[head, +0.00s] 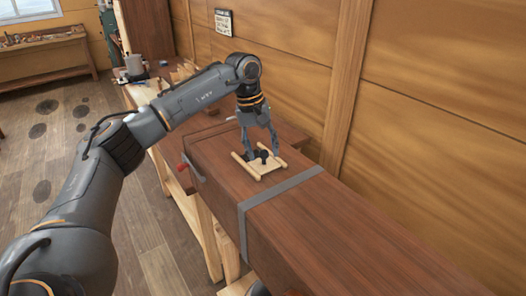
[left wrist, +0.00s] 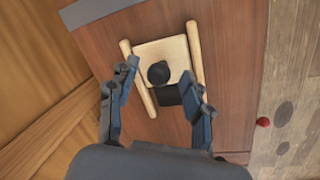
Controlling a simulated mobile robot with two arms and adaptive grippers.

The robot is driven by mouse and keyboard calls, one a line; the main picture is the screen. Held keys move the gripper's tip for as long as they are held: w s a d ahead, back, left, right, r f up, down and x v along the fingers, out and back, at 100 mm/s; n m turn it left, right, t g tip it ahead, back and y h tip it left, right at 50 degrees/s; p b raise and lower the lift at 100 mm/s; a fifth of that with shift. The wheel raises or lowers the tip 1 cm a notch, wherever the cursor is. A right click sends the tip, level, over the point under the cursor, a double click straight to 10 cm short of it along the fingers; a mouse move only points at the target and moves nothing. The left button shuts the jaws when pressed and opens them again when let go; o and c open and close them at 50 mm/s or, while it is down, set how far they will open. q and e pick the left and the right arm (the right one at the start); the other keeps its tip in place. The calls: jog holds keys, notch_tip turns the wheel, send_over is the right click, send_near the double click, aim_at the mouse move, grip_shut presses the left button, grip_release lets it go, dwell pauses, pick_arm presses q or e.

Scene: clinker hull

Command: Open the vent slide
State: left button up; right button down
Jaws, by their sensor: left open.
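The vent slide (head: 258,165) is a pale wooden plate with a black round knob, set between two pale rails on top of a long brown wooden box. In the left wrist view the plate (left wrist: 176,50), its knob (left wrist: 158,73) and a dark opening (left wrist: 172,95) beside the knob show; part of the opening is exposed. My left gripper (head: 261,152) is open above the slide, pointing down. In the left wrist view its fingers (left wrist: 159,76) are spread on either side of the knob, with gaps; I cannot tell the height left. My right gripper is not in view.
The brown box (head: 330,235) has a grey strap (head: 275,195) across it. A red knob (head: 182,166) sticks out at its left side. A wooden wall (head: 440,90) stands close behind. A mug (head: 135,65) stands on the bench farther back. Open floor lies left.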

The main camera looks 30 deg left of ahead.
aim_at(255, 164)
pick_arm(q)
notch_tip(255, 164, up, 11)
jog(key=s+a, duration=0.1)
jog(key=shift+a, duration=0.2)
jog(key=shift+s, duration=0.1)
dwell(0.4)
